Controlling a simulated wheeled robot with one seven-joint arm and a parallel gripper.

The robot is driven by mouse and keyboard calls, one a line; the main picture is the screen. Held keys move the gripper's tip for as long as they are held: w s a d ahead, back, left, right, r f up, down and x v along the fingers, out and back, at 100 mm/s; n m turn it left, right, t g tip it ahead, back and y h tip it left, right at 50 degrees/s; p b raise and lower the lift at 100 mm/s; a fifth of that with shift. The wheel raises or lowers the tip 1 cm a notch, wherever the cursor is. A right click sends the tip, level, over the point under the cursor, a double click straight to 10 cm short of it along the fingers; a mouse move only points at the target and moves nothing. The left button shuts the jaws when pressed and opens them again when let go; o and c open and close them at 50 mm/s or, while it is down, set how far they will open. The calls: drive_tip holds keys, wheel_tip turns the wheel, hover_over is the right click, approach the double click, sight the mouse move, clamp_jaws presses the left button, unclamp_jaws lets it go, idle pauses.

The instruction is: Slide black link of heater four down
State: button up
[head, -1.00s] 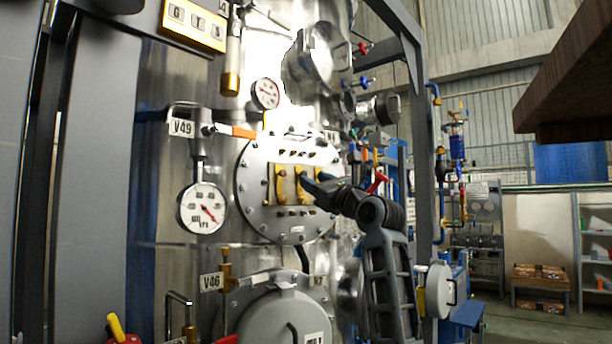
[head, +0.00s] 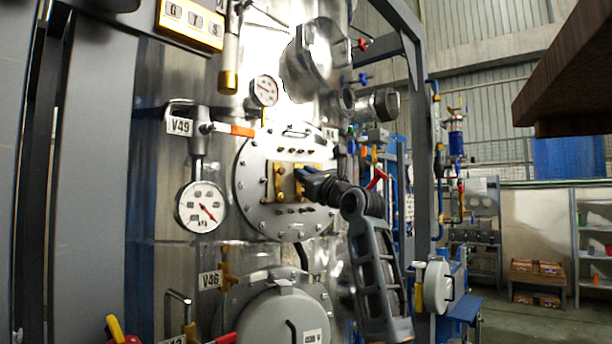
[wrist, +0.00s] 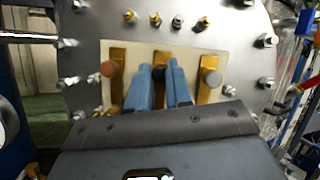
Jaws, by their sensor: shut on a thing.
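The heater plate is a round bolted metal flange (head: 255,205) on the tank. On its pale rectangular panel (wrist: 135,52), three upright gold strips show in the wrist view. The left strip has a brown knob (wrist: 108,69) and the right one a grey knob (wrist: 211,77). The middle one, the black link (wrist: 158,72), has a dark knob, partly hidden between the fingers. My gripper (wrist: 159,80) is shut on the black link, with one blue finger on each side. In the head view my gripper (head: 299,176) reaches the panel from the right and covers part of it.
Bolts (wrist: 178,21) stand out above the panel. A pressure gauge (head: 201,207) and a valve with an orange handle (head: 236,130) are left of the flange. A large round cover (head: 280,318) bulges out below. A grey frame post (head: 424,170) stands right of my arm.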

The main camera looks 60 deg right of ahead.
clamp_jaws()
drive_tip(key=shift+f+p, duration=0.3)
drive_tip(key=shift+f, duration=1.2)
drive_tip(key=o, duration=0.6)
unclamp_jaws()
drive_tip(key=shift+r, duration=0.1)
